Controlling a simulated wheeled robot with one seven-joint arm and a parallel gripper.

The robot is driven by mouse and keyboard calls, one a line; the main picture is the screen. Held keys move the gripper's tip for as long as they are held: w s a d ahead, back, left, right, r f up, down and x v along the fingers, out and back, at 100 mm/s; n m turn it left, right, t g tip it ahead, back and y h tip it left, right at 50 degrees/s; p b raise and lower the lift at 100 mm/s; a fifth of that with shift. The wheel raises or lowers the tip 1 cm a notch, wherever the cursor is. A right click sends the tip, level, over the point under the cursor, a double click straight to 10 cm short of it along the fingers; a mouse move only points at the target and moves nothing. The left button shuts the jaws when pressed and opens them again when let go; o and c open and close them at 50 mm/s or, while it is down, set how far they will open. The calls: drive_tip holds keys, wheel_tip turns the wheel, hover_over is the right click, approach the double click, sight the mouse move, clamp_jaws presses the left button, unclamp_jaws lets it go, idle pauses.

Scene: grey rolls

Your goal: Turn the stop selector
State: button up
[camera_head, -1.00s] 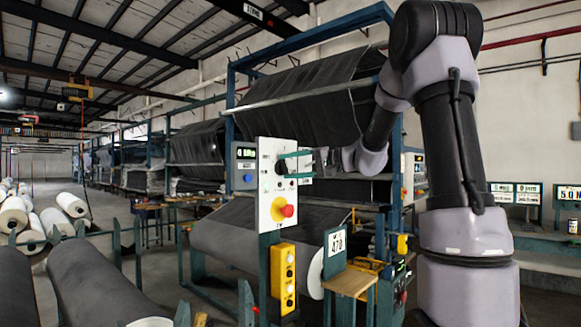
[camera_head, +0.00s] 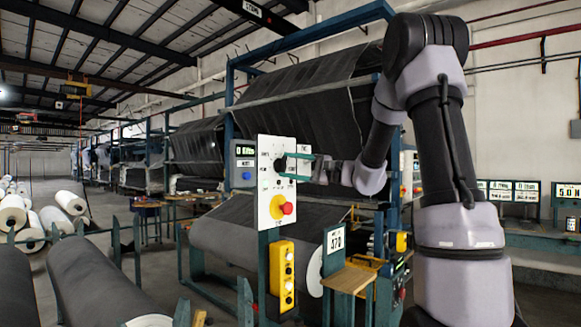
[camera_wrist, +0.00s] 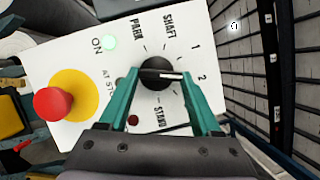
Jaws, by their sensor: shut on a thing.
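The stop selector is a round black knob (camera_wrist: 153,84) with a white pointer line on a white panel (camera_wrist: 60,60). In the wrist view its line points right, toward the mark "2". Labels PARK, SHAFT, 1, 2 and STAND ring it. The teal fingers of my gripper (camera_wrist: 159,73) are shut on the knob, one on each side. In the head view my gripper (camera_head: 284,166) reaches the knob from the right, and the fingers partly hide it.
A yellow button box (camera_head: 282,275) hangs below the panel. Grey fabric rolls (camera_head: 100,280) lie at left.

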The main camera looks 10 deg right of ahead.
idle(0.4)
drive_tip(key=o, duration=1.4)
drive_tip(key=v, duration=1.1)
drive_tip(key=shift+w+f, duration=0.1)
